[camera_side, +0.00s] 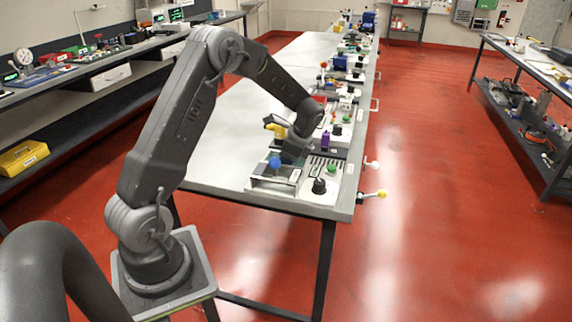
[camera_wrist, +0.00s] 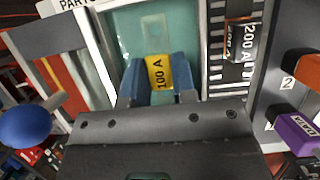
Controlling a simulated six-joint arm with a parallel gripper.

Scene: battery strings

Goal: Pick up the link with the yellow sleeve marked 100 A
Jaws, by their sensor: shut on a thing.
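The link's yellow sleeve (camera_wrist: 159,72), marked 100 A, shows in the wrist view between the two blue fingers of my gripper (camera_wrist: 157,80). My gripper is shut on the link at this sleeve. The link is over a teal-floored tray (camera_wrist: 188,30) with pale walls; I cannot tell whether it touches the floor. The near part of the link is hidden by the gripper body. In the side view my gripper (camera_side: 293,153) is low over the near end of the bench, and the link cannot be made out there.
A rack (camera_wrist: 217,60) right of the tray holds pieces marked 200 A. A purple connector (camera_wrist: 298,133) and an orange part (camera_wrist: 302,66) are farther right. A blue knob (camera_wrist: 25,122) stands at left. In the side view, a black knob (camera_side: 319,186) stands near the bench's end.

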